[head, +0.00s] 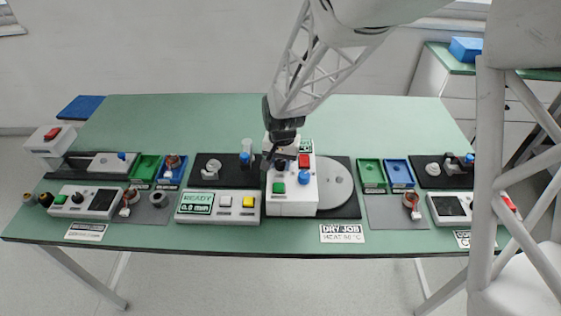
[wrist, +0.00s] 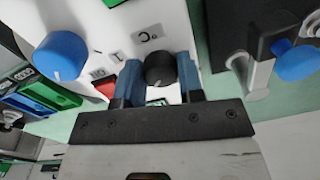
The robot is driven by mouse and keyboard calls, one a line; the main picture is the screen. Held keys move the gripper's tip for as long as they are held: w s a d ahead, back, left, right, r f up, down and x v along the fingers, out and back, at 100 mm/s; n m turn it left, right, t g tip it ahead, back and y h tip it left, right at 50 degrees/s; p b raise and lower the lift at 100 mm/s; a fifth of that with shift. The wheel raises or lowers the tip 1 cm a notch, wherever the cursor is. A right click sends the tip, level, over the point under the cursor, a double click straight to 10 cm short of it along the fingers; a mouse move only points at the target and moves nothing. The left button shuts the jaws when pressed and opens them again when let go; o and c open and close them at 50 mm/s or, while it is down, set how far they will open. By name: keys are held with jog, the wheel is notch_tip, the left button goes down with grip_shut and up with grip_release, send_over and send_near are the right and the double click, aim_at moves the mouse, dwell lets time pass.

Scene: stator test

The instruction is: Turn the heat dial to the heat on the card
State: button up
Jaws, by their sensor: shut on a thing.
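The white heater unit (head: 291,206) stands mid-table, with a green button, a red button and a blue knob (head: 304,177). The black heat dial (wrist: 160,69) sits on the unit beside a printed °C mark. My gripper (wrist: 158,80) has its two blue fingers on either side of this dial, shut on it. In the head view my gripper (head: 282,158) comes down from above at the unit's back left and partly hides the dial. The card (head: 342,233) lies at the front edge, reading DRY JOB with a heat in °C; its number is too small to read surely.
A grey round plate (head: 336,184) is right of the dial's unit. A READY display box (head: 218,204) stands left. A blue-topped post (head: 245,158) is close to my gripper's left. Green and blue trays (head: 371,173) lie further right. The back of the table is clear.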

aim_at(282, 162)
dwell(0.4)
jog(key=o, duration=0.9)
jog(key=shift+r, duration=0.15)
jog(key=shift+d+r, duration=0.1)
jog(key=shift+r, duration=3.65)
